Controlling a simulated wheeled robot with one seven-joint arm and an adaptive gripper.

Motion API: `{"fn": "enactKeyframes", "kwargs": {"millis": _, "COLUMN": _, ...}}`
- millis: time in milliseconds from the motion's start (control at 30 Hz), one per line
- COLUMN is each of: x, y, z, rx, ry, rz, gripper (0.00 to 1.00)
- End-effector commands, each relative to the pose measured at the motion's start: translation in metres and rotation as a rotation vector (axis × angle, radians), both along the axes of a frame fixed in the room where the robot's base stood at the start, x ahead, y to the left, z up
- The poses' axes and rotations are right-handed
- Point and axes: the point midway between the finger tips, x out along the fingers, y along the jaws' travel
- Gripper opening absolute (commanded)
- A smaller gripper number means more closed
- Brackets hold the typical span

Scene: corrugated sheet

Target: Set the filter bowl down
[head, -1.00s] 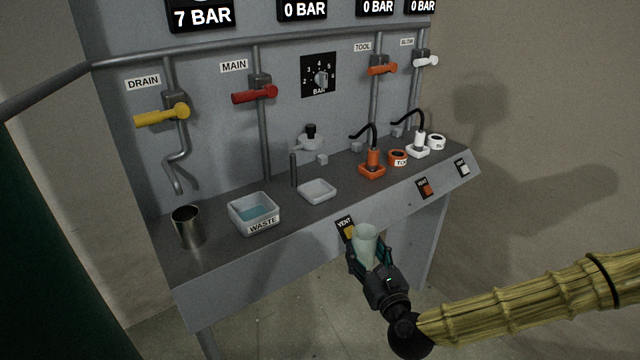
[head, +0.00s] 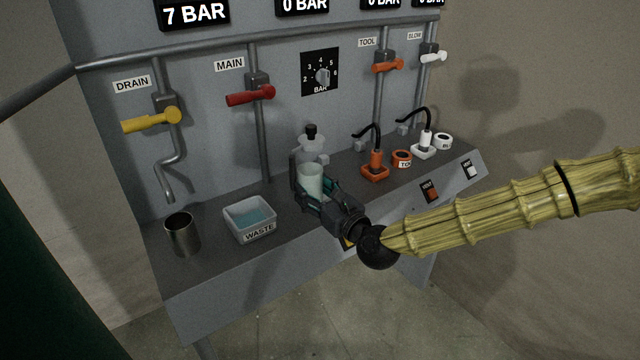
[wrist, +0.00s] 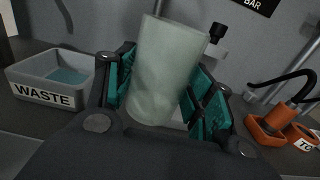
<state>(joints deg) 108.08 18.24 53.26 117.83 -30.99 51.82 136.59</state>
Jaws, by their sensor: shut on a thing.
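The filter bowl (head: 312,182) is a pale, translucent green-white cup. My gripper (head: 318,196) is shut on it, with a teal-lined finger on each side. In the head view it is over the middle of the bench, just below the filter head (head: 312,143) with its black knob. In the wrist view the bowl (wrist: 166,70) stands nearly upright, slightly tilted, between the fingers. A pale edge of the small tray (wrist: 182,126) shows behind the bowl; my gripper hides most of it. I cannot tell whether the bowl's base touches anything.
The WASTE tub (head: 250,219) with blue liquid stands left of my gripper, and a metal cup (head: 182,235) farther left. The orange tool holder (head: 375,170) and white holder (head: 424,150) stand to the right.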

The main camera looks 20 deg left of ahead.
Motion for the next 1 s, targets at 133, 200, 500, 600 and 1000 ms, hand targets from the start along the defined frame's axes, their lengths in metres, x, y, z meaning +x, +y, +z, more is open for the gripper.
{"fn": "enactKeyframes", "kwargs": {"millis": 133, "x": 0.031, "y": 0.004, "z": -0.001, "rx": -0.002, "ry": -0.002, "rz": -0.002, "gripper": 0.25}}
{"fn": "enactKeyframes", "kwargs": {"millis": 200, "x": 0.045, "y": 0.006, "z": -0.002, "rx": -0.001, "ry": -0.003, "rz": -0.003, "gripper": 0.25}}
{"fn": "enactKeyframes", "kwargs": {"millis": 500, "x": 0.083, "y": 0.011, "z": -0.008, "rx": 0.0, "ry": 0.0, "rz": -0.002, "gripper": 0.25}}
{"fn": "enactKeyframes", "kwargs": {"millis": 600, "x": 0.084, "y": 0.011, "z": -0.01, "rx": 0.0, "ry": 0.001, "rz": -0.001, "gripper": 0.25}}
{"fn": "enactKeyframes", "kwargs": {"millis": 1000, "x": 0.084, "y": 0.011, "z": -0.043, "rx": 0.0, "ry": 0.0, "rz": -0.001, "gripper": 0.25}}
